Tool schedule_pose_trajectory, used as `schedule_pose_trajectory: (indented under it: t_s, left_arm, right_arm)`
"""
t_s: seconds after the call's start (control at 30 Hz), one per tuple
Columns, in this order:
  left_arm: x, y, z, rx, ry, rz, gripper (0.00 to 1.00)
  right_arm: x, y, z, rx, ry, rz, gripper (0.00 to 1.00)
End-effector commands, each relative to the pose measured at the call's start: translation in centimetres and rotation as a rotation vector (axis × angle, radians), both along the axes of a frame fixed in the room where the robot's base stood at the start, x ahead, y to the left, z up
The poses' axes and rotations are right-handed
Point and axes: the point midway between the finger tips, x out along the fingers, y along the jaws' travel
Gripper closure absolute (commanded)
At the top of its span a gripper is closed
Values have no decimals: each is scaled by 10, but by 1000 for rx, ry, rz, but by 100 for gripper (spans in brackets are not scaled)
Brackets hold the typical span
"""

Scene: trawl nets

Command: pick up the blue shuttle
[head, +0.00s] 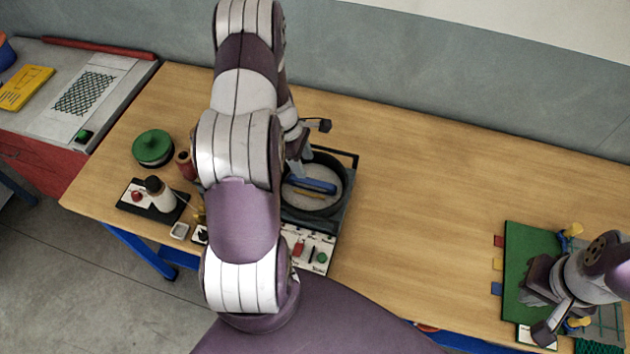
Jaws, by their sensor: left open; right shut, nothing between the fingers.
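The blue shuttle (316,186) lies in a dark round dish (340,204) on the wooden table, left of the picture's middle. A thin yellow item lies just in front of it. My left gripper (311,150) is open above the back of the dish, with one finger close to the shuttle. It does not hold the shuttle. My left arm hides the dish's left part. My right gripper (556,322) is shut and empty, low over the green board at the far right.
A dark tray frame (347,157) surrounds the dish, with a labelled panel (311,250) in front. A green round lid (153,147), a red spool (186,165) and a white bottle (162,197) stand left. The green board (527,240) lies right. The table's middle is clear.

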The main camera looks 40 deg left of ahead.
Motion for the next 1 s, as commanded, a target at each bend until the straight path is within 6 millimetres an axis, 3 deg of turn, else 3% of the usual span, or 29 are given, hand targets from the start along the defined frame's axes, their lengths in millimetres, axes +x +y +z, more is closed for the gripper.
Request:
schedule_pose_trajectory:
  t_s: [0.27,0.43,0.7,0.77,0.87,1.0]
  left_arm:
    - [2,-12,-34,-1,3,-3,49]
    - [4,-21,-65,0,1,-3,49]
    - [5,-22,-74,2,-2,-4,49]
    - [5,-22,-74,2,-2,-4,65]
    - [5,-22,-73,2,-2,-4,98]
    - [5,-22,-73,2,-2,-4,100]
  right_arm:
    - [0,0,18,0,0,0,100]
    - [0,0,28,0,0,0,100]
    - [0,0,27,0,0,0,100]
    - [0,0,27,0,0,0,100]
    - [0,0,27,0,0,0,100]
    - [0,0,27,0,0,0,100]
